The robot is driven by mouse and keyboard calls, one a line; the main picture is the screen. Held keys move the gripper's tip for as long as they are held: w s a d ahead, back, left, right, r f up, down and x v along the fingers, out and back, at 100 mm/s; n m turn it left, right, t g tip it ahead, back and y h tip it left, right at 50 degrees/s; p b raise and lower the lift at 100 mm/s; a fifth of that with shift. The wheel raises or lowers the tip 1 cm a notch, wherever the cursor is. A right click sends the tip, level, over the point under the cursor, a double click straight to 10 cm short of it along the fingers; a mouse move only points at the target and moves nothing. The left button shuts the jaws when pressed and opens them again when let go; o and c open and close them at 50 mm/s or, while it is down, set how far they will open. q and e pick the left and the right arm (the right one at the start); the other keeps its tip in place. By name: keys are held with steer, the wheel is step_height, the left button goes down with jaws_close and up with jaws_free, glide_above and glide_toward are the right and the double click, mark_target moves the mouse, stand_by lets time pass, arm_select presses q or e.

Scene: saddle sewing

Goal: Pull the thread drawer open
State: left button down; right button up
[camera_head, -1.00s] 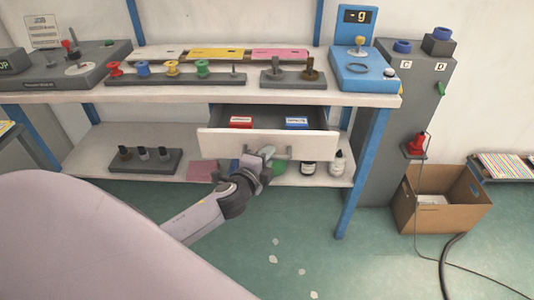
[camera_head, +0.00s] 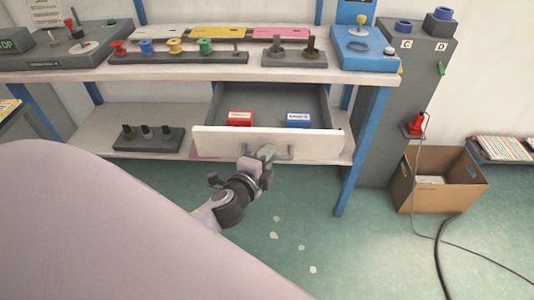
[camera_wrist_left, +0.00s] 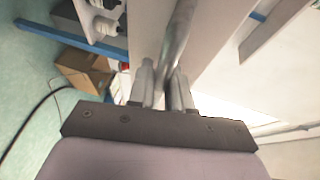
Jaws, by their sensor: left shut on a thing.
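The thread drawer (camera_head: 215,140) under the upper shelf of the bench is open, with its white front standing out from the bench. A red box (camera_head: 240,118) and a blue box (camera_head: 298,120) lie inside it. My left gripper (camera_head: 265,153) is at the grey bar handle (camera_head: 284,155) on the drawer front. In the left wrist view the fingers (camera_wrist_left: 162,90) are shut on the handle (camera_wrist_left: 178,45), one on each side of it. My right gripper is not in view.
The upper shelf holds a rack of coloured spools (camera_head: 175,50) and a blue scale-like device (camera_head: 364,50). A grey cabinet (camera_head: 400,120) stands to the right, with a cardboard box (camera_head: 440,195) on the floor. A dark cable (camera_head: 440,262) lies there.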

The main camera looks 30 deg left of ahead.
arm_select(q)
steer(key=c, duration=1.4)
jaws_free()
steer(key=v, duration=0.7)
steer(key=shift+s, duration=0.1)
steer(key=s+d+f+n+g+h+p, duration=0.4)
steer(key=s+d+f+n, duration=0.4)
steer(key=s+n, duration=0.4)
steer(key=shift+n+g+h+p, duration=0.4)
steer(key=shift+n+g+p, duration=0.25)
steer(key=shift+p, duration=0.3)
